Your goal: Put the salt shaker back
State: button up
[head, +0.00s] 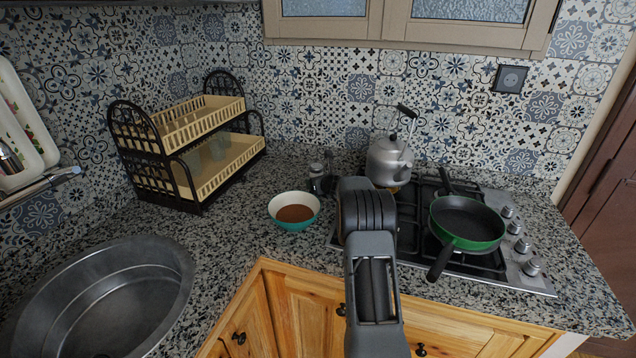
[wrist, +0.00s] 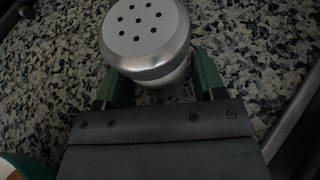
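The salt shaker has a round silver cap with several dark holes and fills the upper middle of the wrist view (wrist: 145,30). Its paler body shows below the cap, between the two green fingers of my gripper (wrist: 162,82). One finger is on each side, very close to the body; I cannot tell whether they press on it. In the head view a small shaker with a silver top (head: 316,172) is on or just above the counter, left of my arm. My arm hides much of the gripper there.
A teal bowl of brown powder (head: 295,212) is just left of the shaker. A kettle (head: 390,160) and a green pan (head: 465,222) are on the hob to the right. A two-tier rack (head: 190,160) and a steel sink (head: 105,300) are left.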

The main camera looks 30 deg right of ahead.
jog(key=shift+o, duration=1.1)
jog(key=shift+r, duration=0.15)
jog(key=shift+s+r, duration=0.15)
jog(key=b+v, duration=0.1)
jog(key=v, duration=1)
jog(key=shift+s+a+r+b, duration=0.1)
jog(key=shift+s+b, duration=0.25)
jog(key=shift+s, duration=0.05)
